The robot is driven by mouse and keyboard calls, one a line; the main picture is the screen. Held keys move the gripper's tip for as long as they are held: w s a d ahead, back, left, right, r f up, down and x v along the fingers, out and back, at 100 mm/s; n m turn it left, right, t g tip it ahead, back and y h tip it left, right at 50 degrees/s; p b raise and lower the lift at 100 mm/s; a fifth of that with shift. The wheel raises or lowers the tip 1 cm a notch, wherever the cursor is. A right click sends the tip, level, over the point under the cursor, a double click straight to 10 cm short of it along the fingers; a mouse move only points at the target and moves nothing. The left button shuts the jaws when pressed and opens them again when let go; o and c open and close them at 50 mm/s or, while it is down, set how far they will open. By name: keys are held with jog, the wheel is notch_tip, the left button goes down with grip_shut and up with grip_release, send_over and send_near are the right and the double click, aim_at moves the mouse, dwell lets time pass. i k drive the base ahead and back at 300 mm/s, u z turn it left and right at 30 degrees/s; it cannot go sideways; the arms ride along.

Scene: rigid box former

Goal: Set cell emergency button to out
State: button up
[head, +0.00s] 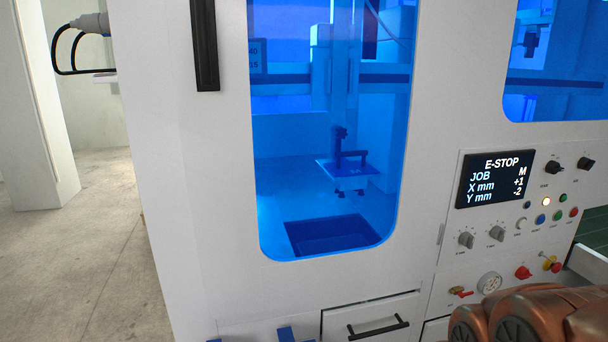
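The cell's control panel is at the right of the head view. Its black display (495,179) reads E-STOP, JOB, M, X mm +1, Y mm -2. Low on the panel is a small red and yellow control (551,263), which looks like the emergency button. A red knob (523,272) sits to its left. I cannot tell from here whether the button is pressed in or out. My copper-coloured arm shows at the bottom right, below these controls. My gripper is not in view.
Black knobs (584,163), grey knobs (466,240) and several small coloured buttons (541,219) crowd the panel. A gauge (489,282) and a red-handled brass valve (460,292) are lower left. A drawer with a black handle (378,327) is below the blue window (300,190). Open floor (105,250) lies left.

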aim_at(556, 268)
jog(key=z, duration=1.05)
